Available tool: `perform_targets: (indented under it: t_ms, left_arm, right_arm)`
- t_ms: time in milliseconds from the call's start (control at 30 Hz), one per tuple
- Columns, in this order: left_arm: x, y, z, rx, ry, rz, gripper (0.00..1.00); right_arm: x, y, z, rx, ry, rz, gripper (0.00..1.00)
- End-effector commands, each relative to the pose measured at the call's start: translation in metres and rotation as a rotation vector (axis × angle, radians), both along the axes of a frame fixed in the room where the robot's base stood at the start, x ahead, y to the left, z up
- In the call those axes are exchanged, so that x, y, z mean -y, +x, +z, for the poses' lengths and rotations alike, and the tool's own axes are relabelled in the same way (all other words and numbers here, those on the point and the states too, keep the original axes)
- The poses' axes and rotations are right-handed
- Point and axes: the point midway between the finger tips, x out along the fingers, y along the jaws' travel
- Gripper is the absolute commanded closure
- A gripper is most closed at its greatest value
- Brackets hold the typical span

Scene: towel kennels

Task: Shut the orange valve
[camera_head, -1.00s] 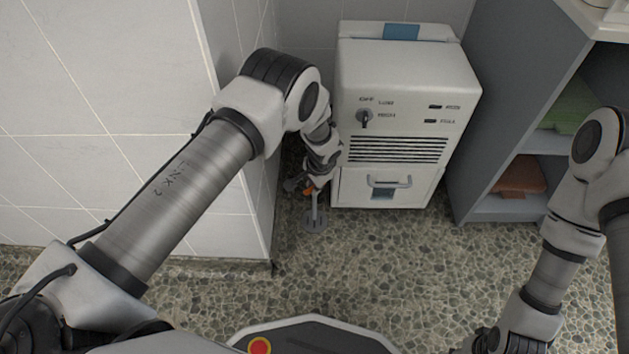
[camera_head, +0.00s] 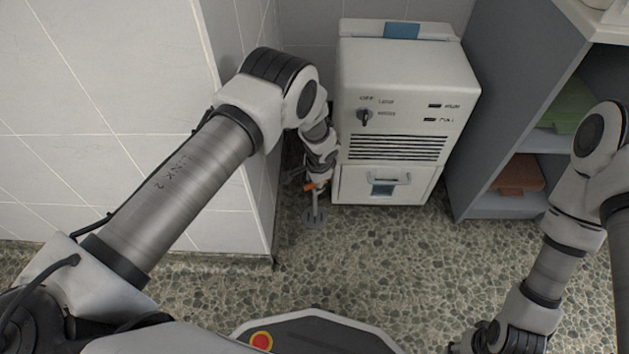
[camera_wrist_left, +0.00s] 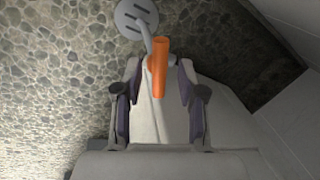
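The orange valve handle (camera_wrist_left: 160,68) shows in the left wrist view as a bar on a pale pipe that runs down to a round slotted floor drain (camera_wrist_left: 137,18). In the head view a bit of the orange handle (camera_head: 311,186) shows low between the wall corner and the white machine. My left gripper (camera_wrist_left: 158,78) is open, with one finger on each side of the handle and a visible gap at both sides. In the head view my left gripper (camera_head: 316,180) is small and partly hidden by its wrist. My right gripper (camera_head: 488,341) is at the bottom edge, its fingers not clear.
The white machine (camera_head: 405,90) with a knob and drawer stands just right of my left wrist. A tiled wall (camera_head: 110,90) is close on the left. A grey shelf (camera_head: 500,110) with folded towels stands at the right. The pebbled floor (camera_head: 400,270) in front is clear.

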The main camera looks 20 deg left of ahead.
Motion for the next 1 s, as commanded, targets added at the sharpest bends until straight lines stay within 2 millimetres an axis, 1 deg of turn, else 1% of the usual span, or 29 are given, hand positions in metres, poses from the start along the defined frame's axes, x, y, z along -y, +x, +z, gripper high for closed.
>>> perform_targets:
  t_ms: [233,333,367,467,600,733,833,900,1000]
  left_arm:
    - [0.000,-0.001,0.001,-0.001,0.000,0.000,0.59]
    - [0.001,-0.001,0.008,-0.001,0.001,-0.001,0.59]
    - [0.002,-0.002,0.012,-0.001,0.001,-0.001,0.59]
    - [0.004,-0.004,0.033,0.001,0.001,0.000,0.59]
    - [0.009,-0.009,0.069,0.002,0.002,-0.001,0.59]
    - [0.013,-0.014,0.098,0.001,0.001,-0.001,0.59]
    - [0.015,-0.017,0.111,-0.001,0.001,0.000,0.59]
    - [0.016,-0.017,0.116,-0.001,0.001,-0.001,0.59]
    - [0.016,-0.018,0.118,-0.001,0.000,0.000,0.59]
  right_arm:
    - [0.000,0.000,0.000,0.000,0.000,0.000,0.60]
    - [0.000,0.000,0.000,0.000,0.000,0.000,0.60]
    - [0.000,0.000,0.000,0.000,0.000,0.000,0.60]
    - [0.000,0.000,0.000,0.000,0.000,0.000,0.60]
    - [0.000,0.000,0.000,0.000,0.000,0.000,0.60]
    - [0.000,0.000,0.000,0.000,0.000,0.000,0.60]
    - [0.000,0.000,0.000,0.000,0.000,0.000,0.60]
    - [0.000,0.000,0.000,0.000,0.000,0.000,0.60]
    - [0.000,0.000,0.000,0.000,0.000,0.000,0.60]
